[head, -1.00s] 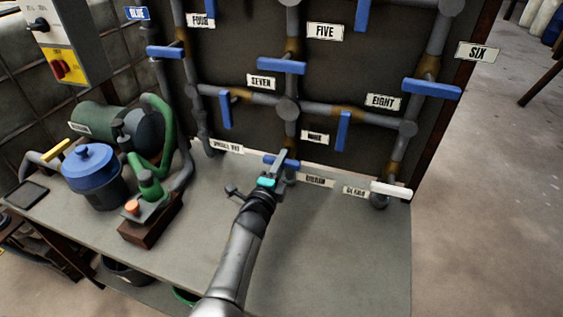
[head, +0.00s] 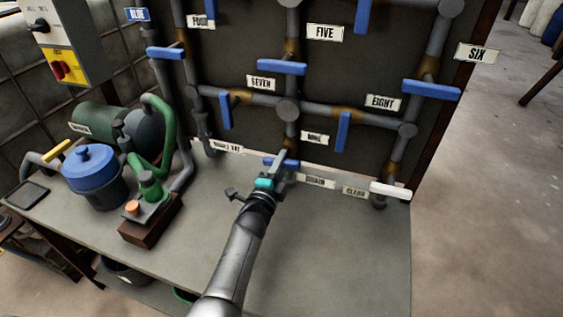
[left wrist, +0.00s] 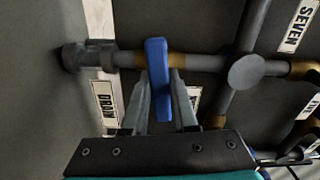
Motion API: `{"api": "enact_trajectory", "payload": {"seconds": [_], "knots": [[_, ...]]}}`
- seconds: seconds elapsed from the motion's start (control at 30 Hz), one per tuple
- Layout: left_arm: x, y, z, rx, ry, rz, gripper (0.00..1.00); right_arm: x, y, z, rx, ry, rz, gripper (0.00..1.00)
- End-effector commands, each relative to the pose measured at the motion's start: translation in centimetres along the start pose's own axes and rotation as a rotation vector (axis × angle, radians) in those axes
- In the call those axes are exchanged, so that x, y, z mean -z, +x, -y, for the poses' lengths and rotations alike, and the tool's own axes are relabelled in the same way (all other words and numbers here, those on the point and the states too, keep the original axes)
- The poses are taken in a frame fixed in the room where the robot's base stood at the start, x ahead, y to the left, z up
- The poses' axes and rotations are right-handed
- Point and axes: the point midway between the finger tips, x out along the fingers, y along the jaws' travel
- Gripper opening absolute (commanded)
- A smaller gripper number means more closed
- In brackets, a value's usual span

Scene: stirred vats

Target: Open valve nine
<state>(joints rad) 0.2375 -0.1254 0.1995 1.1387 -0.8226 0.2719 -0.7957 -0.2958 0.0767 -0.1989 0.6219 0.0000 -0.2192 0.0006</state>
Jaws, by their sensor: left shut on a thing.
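The blue handle of valve nine (head: 269,160) is on the lowest part of the middle vertical pipe, just below the small white label that seems to read NINE (head: 315,138). My left gripper (head: 281,162) reaches it from the front and partly hides it. In the left wrist view the blue handle (left wrist: 157,75) stands between the two fingers of my left gripper (left wrist: 159,95), which is shut on it. The handle lies crosswise to its pipe (left wrist: 200,62). My right gripper is not in view.
Blue handles SEVEN (head: 282,67) and EIGHT (head: 343,131) are above on the pipe board. A white handle (head: 390,190) is to the right. A green pump (head: 150,188) and blue-lidded pot (head: 90,165) stand at the left. The bench front right (head: 340,250) is clear.

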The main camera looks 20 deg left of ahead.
Motion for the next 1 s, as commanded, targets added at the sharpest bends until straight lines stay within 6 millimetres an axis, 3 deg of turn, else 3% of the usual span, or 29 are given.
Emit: {"api": "enact_trajectory", "payload": {"seconds": [1.0], "knots": [[0.0, 0.0, 0.0, -0.001, -0.947, 0.000, 0.00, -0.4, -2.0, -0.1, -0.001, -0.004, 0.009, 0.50]]}}
